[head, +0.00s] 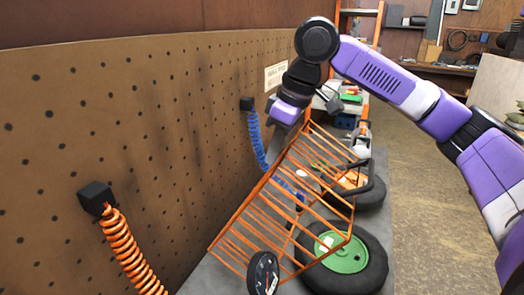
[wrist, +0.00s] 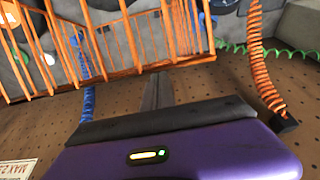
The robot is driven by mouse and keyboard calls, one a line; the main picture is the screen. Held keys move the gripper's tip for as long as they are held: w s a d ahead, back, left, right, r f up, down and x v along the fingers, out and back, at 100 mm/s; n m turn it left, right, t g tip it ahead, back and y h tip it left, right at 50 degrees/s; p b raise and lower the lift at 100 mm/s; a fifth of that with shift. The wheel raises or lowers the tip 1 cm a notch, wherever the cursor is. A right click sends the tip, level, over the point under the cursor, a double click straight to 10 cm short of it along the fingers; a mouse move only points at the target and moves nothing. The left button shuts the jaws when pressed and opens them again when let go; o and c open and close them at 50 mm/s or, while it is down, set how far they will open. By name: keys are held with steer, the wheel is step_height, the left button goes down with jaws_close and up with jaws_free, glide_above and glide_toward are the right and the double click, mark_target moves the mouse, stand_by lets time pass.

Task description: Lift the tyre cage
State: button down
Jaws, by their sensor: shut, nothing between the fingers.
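The tyre cage (head: 265,200) is a frame of thin orange bars, slanted over the bench between the pegboard wall and the tyres. Its bars fill the top left of the wrist view (wrist: 120,45). My gripper (head: 285,112) is at the cage's far upper end, beside the wall. In the wrist view its dark fingers (wrist: 158,90) are shut together with nothing between them. Their tips come up to the cage's edge bar; I cannot tell whether they touch it. A black tyre with a green hub (head: 345,262) sits under the cage's near right side.
A blue coiled hose (head: 256,140) and an orange coiled hose (head: 130,250) hang from the pegboard (head: 150,130). A round black gauge (head: 263,273) is at the cage's near end. Another tyre (head: 370,195) lies farther back. The floor (head: 430,200) at right is clear.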

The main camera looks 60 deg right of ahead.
steer(key=shift+r, duration=0.1)
stand_by(0.3)
step_height(320, 180, up, 11)
steer(key=p, duration=0.1)
steer(key=shift+w+r, duration=0.2)
stand_by(0.3)
